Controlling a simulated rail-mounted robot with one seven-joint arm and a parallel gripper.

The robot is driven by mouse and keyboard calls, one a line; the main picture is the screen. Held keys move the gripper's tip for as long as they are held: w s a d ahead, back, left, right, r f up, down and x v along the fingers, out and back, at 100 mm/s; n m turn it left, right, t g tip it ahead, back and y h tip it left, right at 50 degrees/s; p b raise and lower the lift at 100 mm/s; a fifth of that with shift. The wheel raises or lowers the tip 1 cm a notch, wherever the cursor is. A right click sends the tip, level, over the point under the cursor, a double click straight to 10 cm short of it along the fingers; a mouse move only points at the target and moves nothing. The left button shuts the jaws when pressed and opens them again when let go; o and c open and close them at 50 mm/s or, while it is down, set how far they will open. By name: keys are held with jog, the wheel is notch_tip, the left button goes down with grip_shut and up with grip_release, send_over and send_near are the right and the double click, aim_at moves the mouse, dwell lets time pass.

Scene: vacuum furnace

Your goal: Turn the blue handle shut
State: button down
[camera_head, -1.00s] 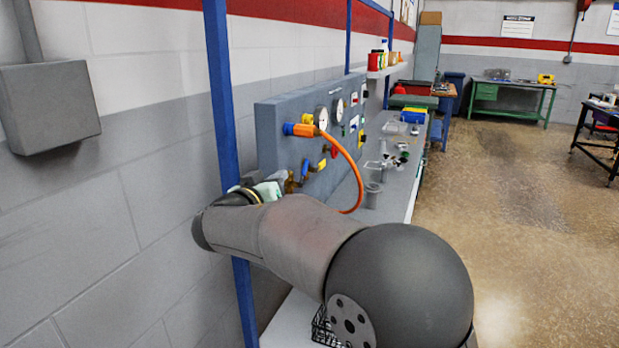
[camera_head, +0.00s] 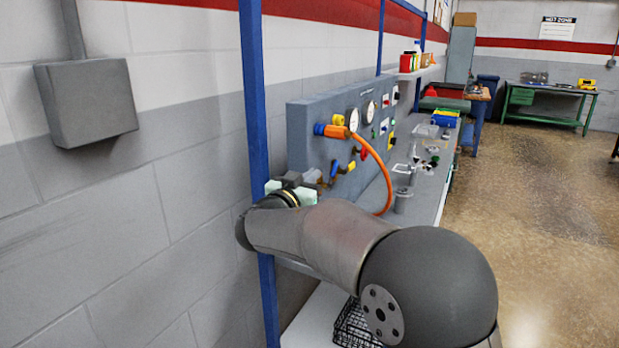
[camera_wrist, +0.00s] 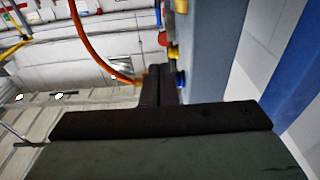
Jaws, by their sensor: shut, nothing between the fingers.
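The blue handle (camera_head: 334,168) is on the side of the grey valve panel (camera_head: 303,120), below the orange hose fitting. In the wrist view a small blue part (camera_wrist: 181,78), which looks like this handle, shows just right of my fingertips. My gripper (camera_wrist: 158,82) is shut and empty, its dark fingers together beside the panel face. I cannot tell whether they touch the blue part. In the head view my gripper (camera_head: 308,180) is at the near end of the panel, just left of the handle and partly hidden by my wrist.
Yellow (camera_head: 351,166) and red (camera_head: 363,152) handles sit close beside the blue one. An orange hose (camera_head: 381,170) loops from the panel to the bench. A blue post (camera_head: 255,100) stands close to my wrist. The floor on the right is open.

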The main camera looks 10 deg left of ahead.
aim_at(335, 165)
jog(key=p+x, duration=0.1)
jog(key=x, duration=0.2)
jog(key=f+p+x, duration=0.1)
jog(key=x, duration=0.1)
jog(key=f+p+x, duration=0.1)
jog(key=x, duration=0.2)
jog(key=shift+w+d, duration=0.1)
jog(key=shift+w, duration=0.3)
jog(key=shift+w+d+f, duration=0.15)
jog(key=shift+w+f, duration=0.15)
jog(key=shift+f, duration=0.05)
